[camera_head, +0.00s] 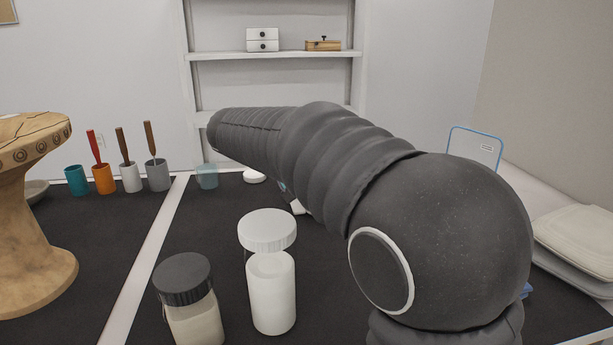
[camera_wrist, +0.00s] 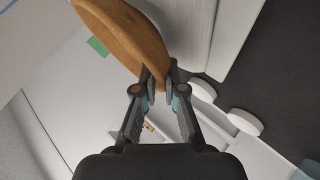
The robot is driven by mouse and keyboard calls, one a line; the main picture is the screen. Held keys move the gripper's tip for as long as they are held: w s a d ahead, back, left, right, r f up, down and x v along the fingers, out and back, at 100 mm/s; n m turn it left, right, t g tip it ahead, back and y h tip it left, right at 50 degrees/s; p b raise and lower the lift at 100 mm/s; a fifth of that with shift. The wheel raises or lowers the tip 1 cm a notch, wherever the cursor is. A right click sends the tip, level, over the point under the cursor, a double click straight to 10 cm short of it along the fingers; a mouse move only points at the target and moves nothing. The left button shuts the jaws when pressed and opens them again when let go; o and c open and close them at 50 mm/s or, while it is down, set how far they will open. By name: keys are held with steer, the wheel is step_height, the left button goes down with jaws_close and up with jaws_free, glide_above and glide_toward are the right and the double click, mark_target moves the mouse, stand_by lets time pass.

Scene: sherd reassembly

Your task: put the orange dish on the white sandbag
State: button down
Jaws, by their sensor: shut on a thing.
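The orange dish (camera_wrist: 125,32) shows in the wrist view as an orange-brown, rounded piece seen at a slant. My gripper (camera_wrist: 160,88) is shut on its lower edge, with the dish extending up and left from the fingertips. In the head view my arm hides the gripper and the dish. No white sandbag can be identified for sure. A pale padded, bag-like stack (camera_head: 582,238) lies at the far right in the head view, apart from my arm.
A white-lidded jar (camera_head: 270,290) and a dark-lidded jar (camera_head: 188,305) stand in front on the dark mat. Cups with tools (camera_head: 130,178) line the back left. A carved wooden stand (camera_head: 30,240) is at the left. White discs (camera_wrist: 245,121) show in the wrist view.

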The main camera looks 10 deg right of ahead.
steer(key=shift+f, duration=0.3)
steer(key=shift+f, duration=0.2)
steer(key=c, duration=1.3)
jaws_free()
steer(key=shift+o, duration=0.2)
steer(key=shift+r, duration=0.1)
steer(key=shift+r, duration=0.15)
steer(key=v, duration=1.2)
steer(key=shift+w, duration=0.1)
